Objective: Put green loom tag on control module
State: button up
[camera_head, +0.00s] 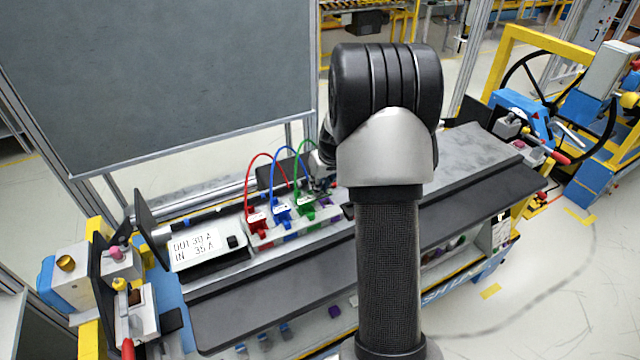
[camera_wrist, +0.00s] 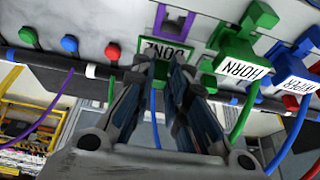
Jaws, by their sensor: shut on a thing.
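My gripper (camera_wrist: 162,72) is shut on the green loom tag (camera_wrist: 166,44), which shows as a green-edged plate with a dark-lettered pale label just beyond the fingertips. The fingers hide part of it. The control module's grey-white face (camera_wrist: 100,22) fills the top of the wrist view. I cannot tell whether the tag touches it. A purple bracket (camera_wrist: 175,22) is right behind the tag. In the head view, the module (camera_head: 265,235) is the pale strip with red, blue and green plugs. My gripper (camera_head: 322,172) is at its right end, partly hidden by my arm.
A green HORN plug (camera_wrist: 240,55) and a blue labelled plug (camera_wrist: 292,68) with cables stand close right of my gripper. Green, blue and red round knobs (camera_wrist: 69,43) are to the left. Dark shelf room (camera_head: 270,305) lies in front.

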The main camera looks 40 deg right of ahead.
jog(key=shift+r, duration=0.15)
jog(key=shift+f, duration=0.2)
jog(key=o, duration=0.7)
jog(key=shift+r, duration=0.1)
